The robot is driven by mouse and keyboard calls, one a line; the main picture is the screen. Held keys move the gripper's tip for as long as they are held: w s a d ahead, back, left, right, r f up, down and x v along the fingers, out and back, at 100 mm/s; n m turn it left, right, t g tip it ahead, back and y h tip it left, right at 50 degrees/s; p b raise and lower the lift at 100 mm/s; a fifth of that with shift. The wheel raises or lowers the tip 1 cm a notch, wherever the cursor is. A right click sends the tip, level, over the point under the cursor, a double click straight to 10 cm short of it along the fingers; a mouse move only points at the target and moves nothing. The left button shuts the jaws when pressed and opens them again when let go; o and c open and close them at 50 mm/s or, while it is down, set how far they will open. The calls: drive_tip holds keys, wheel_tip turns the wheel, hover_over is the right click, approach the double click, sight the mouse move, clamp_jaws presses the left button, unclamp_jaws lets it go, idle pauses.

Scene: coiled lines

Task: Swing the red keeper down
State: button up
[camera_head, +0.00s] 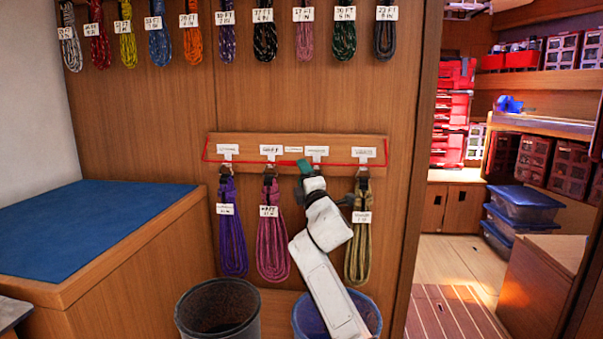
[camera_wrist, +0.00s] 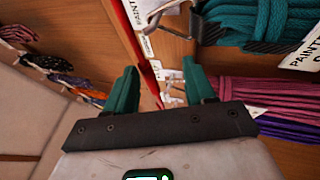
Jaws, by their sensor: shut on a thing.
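The red keeper (camera_head: 245,162) is a thin red bar running along the wooden hook board (camera_head: 230,141), with its ends bent up at both sides. In the wrist view the red keeper (camera_wrist: 134,32) runs down between my teal fingers. My gripper (camera_head: 304,168) is at the middle of the bar, shut on it; the wrist view also shows my gripper (camera_wrist: 160,85). A purple coil (camera_head: 232,235), a magenta coil (camera_head: 272,240) and a yellow coil (camera_head: 357,245) hang below the board. A teal coil (camera_wrist: 265,22) shows close in the wrist view; my arm mostly hides it in the head view.
Several coils (camera_head: 160,42) hang in a row higher up. A dark bucket (camera_head: 218,312) and a blue bucket (camera_head: 372,312) stand below. A blue-topped bench (camera_head: 90,225) is at left. A doorway opens at right to shelves and blue bins (camera_head: 525,205).

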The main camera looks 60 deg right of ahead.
drive_tip(key=p+v, duration=0.2)
drive_tip(key=v, duration=0.7)
drive_tip(key=shift+a+p, duration=0.3)
drive_tip(key=shift+a, duration=0.05)
drive_tip(key=shift+w+f, duration=0.1)
drive_tip(key=shift+f, duration=0.05)
